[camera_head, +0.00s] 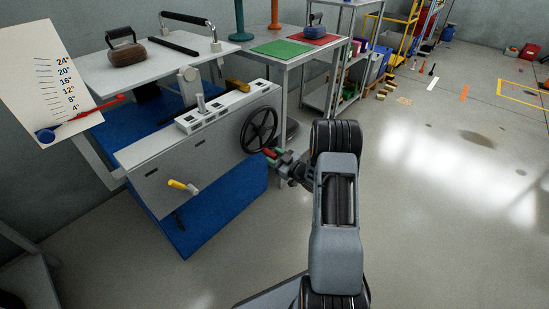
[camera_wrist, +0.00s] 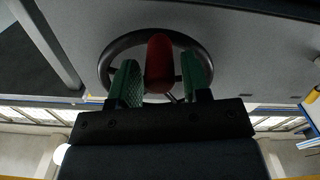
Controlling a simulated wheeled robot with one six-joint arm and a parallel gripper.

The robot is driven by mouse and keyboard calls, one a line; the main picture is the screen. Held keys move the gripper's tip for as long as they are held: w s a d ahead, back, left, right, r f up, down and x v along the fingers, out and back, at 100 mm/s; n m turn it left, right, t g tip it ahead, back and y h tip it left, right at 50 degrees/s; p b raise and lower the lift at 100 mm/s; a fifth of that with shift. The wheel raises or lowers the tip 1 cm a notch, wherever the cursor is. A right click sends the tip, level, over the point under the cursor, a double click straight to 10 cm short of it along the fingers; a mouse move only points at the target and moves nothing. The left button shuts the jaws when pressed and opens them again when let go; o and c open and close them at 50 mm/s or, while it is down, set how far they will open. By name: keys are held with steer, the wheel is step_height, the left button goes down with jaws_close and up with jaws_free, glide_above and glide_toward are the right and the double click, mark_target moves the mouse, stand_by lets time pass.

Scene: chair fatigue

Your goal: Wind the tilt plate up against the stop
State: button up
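The tilt plate (camera_head: 85,72) is a pale plate on top of the bench at the left, close to level. A red pointer (camera_head: 105,106) crosses the degree card (camera_head: 40,80) below the 4° mark. The black spoked handwheel (camera_head: 248,137) is on the bench's front panel; its rim also shows in the wrist view (camera_wrist: 107,62). My gripper (camera_head: 268,153) is at the wheel's lower right. In the wrist view my gripper (camera_wrist: 161,80) has its green pads either side of the wheel's red knob (camera_wrist: 159,62), with narrow gaps visible. I cannot identify the stop.
A dark weight with a handle (camera_head: 127,52) sits on the plate. A yellow-handled lever (camera_head: 183,187) sticks out of the front panel. A side table (camera_head: 297,60) with green and red mats stands behind the wheel. Floor to the right is open.

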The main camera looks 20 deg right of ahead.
jaws_close()
stand_by(0.3)
